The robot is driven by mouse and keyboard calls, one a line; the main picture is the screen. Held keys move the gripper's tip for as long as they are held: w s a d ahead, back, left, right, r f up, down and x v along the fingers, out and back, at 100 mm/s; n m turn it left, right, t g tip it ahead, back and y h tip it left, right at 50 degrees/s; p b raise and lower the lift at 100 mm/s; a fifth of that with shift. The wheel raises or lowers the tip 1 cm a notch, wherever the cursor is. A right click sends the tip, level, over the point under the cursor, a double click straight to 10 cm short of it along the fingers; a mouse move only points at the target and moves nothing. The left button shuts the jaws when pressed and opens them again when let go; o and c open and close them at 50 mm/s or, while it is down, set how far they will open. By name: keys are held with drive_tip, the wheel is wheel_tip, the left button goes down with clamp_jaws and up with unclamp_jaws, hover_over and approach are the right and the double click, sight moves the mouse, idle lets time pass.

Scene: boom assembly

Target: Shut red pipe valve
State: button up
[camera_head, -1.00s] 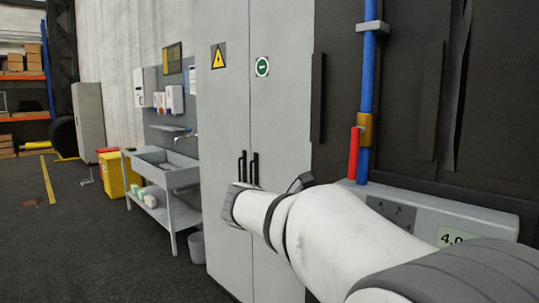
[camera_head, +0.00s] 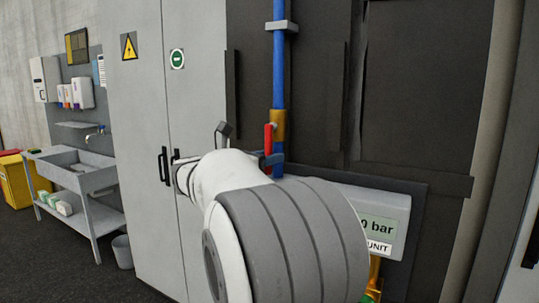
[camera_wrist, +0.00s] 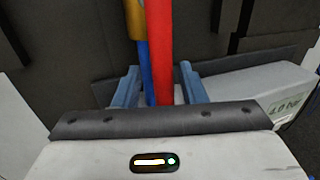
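The red valve lever (camera_head: 268,137) hangs beside a brass valve body (camera_head: 279,124) on a vertical blue pipe (camera_head: 279,65). The lever runs roughly parallel to the pipe. In the wrist view the red lever (camera_wrist: 160,50) comes down between the two blue-grey fingers of my gripper (camera_wrist: 160,80). The fingers are apart, with a gap on each side of the lever. The blue pipe (camera_wrist: 147,75) shows just left of it, below the brass body (camera_wrist: 137,20). In the head view my arm hides most of my gripper; one finger shows by the lever's lower end.
A light grey unit (camera_head: 385,210) with a pressure label stands below and right of the valve. A tall grey cabinet (camera_head: 140,110) is to the left, with a sink bench (camera_head: 85,175) beyond it. Dark wall panels (camera_head: 415,90) stand behind the pipe.

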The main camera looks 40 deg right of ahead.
clamp_jaws()
idle(0.4)
